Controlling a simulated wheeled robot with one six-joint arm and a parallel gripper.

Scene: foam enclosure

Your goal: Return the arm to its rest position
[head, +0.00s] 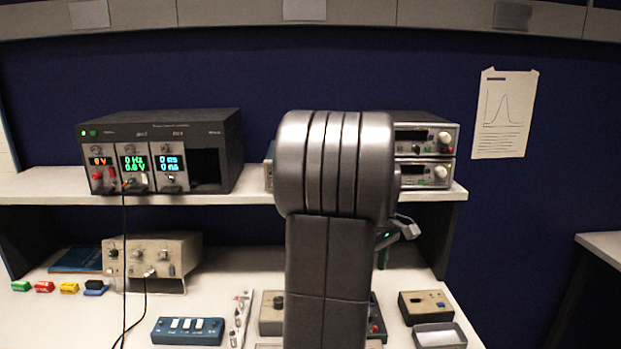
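My arm (328,240) stands upright in the middle of the head view, its grey rounded joint at the top and a long link below. It covers the centre of the bench. A small part of what looks like my gripper (406,228) sticks out to the right behind the arm, near a green light. Most of it is hidden by the arm, so I cannot see its fingers or whether it holds anything. What I see of it is above the bench and below the shelf.
A black instrument rack (160,152) with lit displays stands on the shelf (60,186); a cable hangs from it. Stacked power supplies (426,156) are to the right. Below are a beige instrument (150,256), a blue switch box (187,331), coloured blocks, small boxes and a metal tray (439,336).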

